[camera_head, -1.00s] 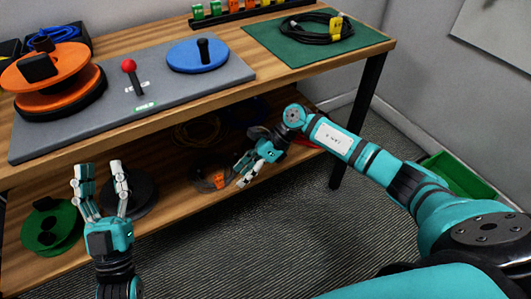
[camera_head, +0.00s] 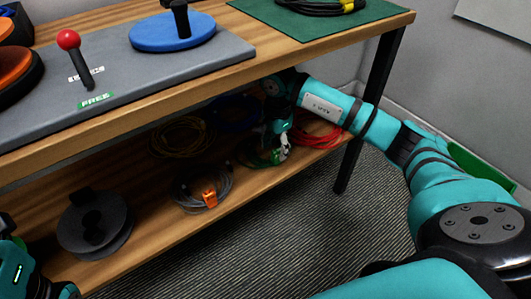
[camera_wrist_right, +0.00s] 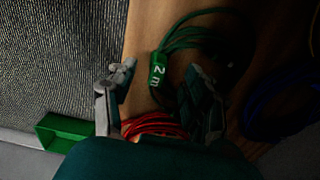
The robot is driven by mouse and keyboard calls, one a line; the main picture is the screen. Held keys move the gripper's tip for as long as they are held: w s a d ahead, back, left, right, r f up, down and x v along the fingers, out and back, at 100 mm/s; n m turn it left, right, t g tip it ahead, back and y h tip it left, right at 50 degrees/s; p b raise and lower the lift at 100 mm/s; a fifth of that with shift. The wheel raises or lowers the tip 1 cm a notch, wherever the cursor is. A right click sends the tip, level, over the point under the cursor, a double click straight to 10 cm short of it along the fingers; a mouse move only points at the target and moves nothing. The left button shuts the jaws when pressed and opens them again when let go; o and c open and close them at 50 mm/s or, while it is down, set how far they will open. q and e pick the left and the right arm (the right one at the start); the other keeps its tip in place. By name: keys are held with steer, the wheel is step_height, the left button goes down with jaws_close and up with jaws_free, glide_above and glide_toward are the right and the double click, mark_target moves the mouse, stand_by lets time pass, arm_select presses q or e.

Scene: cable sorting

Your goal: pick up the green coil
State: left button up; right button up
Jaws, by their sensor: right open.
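The green coil (camera_wrist_right: 205,38) lies on the wooden lower shelf, ahead of my right gripper in the right wrist view. Its green tag (camera_wrist_right: 157,72) reads "2 m" and shows between the fingers. My right gripper (camera_wrist_right: 160,82) is open, with one finger on each side of the tag; I cannot tell whether either touches the coil. In the head view my right gripper (camera_head: 278,148) reaches in over the lower shelf and hides much of the green coil. Only part of my left gripper (camera_head: 18,270) shows at the bottom left; its fingers are not clear.
A red coil (camera_head: 318,135) lies right of my right gripper. Yellow (camera_head: 182,137) and blue (camera_head: 233,112) coils lie behind. A grey coil with an orange tag (camera_head: 208,192) and a dark spool (camera_head: 95,225) lie left. The tabletop (camera_head: 300,52) overhangs the shelf.

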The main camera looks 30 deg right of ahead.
mark_target(275, 160)
step_height(275, 160, down, 4)
steer(key=shift+b, duration=0.85)
jaws_close()
